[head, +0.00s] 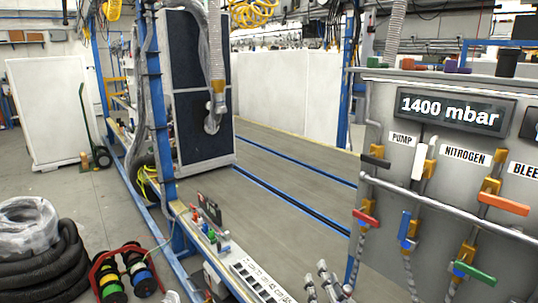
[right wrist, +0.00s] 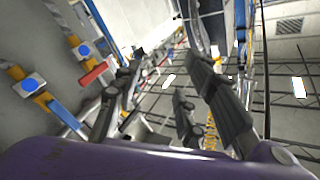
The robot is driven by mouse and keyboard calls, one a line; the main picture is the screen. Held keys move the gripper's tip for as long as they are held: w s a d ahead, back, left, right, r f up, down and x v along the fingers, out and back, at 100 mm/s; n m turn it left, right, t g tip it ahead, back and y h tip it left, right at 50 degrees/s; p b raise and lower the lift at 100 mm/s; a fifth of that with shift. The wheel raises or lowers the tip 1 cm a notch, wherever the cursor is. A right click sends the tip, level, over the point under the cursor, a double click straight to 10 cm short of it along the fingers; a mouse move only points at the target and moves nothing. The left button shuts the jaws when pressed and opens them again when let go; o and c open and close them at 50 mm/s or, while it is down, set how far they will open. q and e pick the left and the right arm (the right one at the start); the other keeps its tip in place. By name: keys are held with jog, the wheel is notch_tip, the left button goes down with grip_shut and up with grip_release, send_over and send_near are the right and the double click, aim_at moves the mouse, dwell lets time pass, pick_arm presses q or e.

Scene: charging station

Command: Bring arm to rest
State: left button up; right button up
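My right gripper (head: 316,271) shows small at the bottom edge of the head view, with its fingers apart. It is in free space left of the valve panel (head: 392,262) and touches nothing that I can see. In the right wrist view the dark fingers of my right gripper (right wrist: 165,78) stand wide apart with nothing between them. The rest of the right arm is mostly out of the head view. My left gripper and arm do not show.
The panel carries a display (head: 451,110) reading 1400 mbar and red (head: 365,218), blue (head: 404,226), orange (head: 503,204) and green (head: 475,272) valve handles. A power strip (head: 262,280) lies on the bench at lower middle. Hose coils (head: 45,265) lie on the floor at left.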

jog(key=s+d+f+n+g+h, duration=0.1)
jog(key=s+f+n+g, duration=0.2)
jog(key=s+f, duration=0.65)
jog(key=s+d+f+n+g, duration=0.2)
jog(key=s+f+g, duration=0.1)
jog(key=s+f, duration=0.65)
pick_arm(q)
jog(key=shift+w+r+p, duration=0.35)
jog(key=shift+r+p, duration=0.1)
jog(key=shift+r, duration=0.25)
pick_arm(e)
jog(key=s+d+f+g, duration=0.1)
jog(key=s+f, duration=0.3)
jog(key=s, duration=0.5)
jog(key=s+d+f+g, duration=0.1)
jog(key=s+f+g, duration=0.1)
jog(key=s+f, duration=0.3)
jog(key=s, duration=0.4)
jog(key=shift+s+d+f+n+g+h, duration=0.2)
jog(key=shift+d+f+n+g+h, duration=0.1)
jog(key=shift+g+h, duration=0.1)
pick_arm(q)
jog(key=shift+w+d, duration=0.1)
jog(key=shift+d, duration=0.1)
